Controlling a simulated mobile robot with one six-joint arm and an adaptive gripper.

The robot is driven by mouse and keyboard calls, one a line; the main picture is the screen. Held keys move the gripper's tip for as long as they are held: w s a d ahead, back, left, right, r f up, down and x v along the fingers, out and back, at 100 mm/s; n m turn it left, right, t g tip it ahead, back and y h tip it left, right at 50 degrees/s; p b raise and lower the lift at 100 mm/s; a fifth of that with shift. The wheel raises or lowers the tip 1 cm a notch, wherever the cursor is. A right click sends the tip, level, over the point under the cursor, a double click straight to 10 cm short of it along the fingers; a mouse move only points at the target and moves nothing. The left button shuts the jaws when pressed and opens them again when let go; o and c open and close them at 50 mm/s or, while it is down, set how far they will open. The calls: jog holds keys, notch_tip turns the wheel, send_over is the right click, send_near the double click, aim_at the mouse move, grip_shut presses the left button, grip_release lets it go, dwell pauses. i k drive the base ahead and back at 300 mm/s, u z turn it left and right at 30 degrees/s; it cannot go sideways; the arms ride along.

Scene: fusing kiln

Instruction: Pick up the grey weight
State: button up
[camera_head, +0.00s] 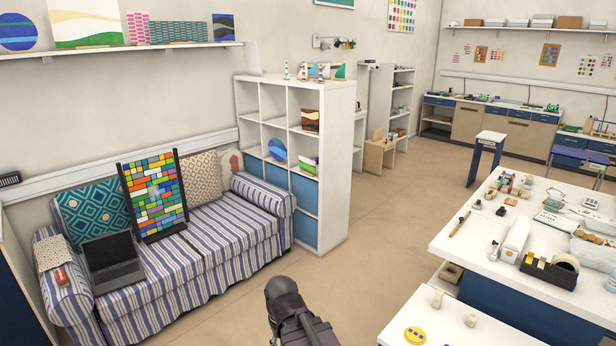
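I cannot pick out the grey weight for sure. Small dark pieces lie on the white worktable (470,260) at the right, among them one piece near its left rear (478,204) and another beside it (501,211). They are too small to tell what they are. A dark part of my arm shows at the bottom centre, over the floor and left of the table. No gripper fingers show, so I cannot see what my gripper holds, if anything.
The table also bears a black tape dispenser (549,270), a white roll (516,240) and a kitchen scale (557,222). A lower white surface (462,331) stands in front. A striped sofa (225,245) and white shelf unit (335,165) stand left. Floor (390,235) between is clear.

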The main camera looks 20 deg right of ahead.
aim_at(479, 205)
jog(key=z, duration=0.1)
jog(key=i, duration=2.4)
jog(key=z, duration=0.2)
jog(key=i, duration=0.9)
jog(key=z, duration=0.5)
jog(key=i, duration=0.9)
jog(key=z, duration=0.85)
jog(key=i, duration=0.6)
jog(key=z, duration=0.8)
jog(key=i, duration=0.85)
jog(key=z, duration=0.45)
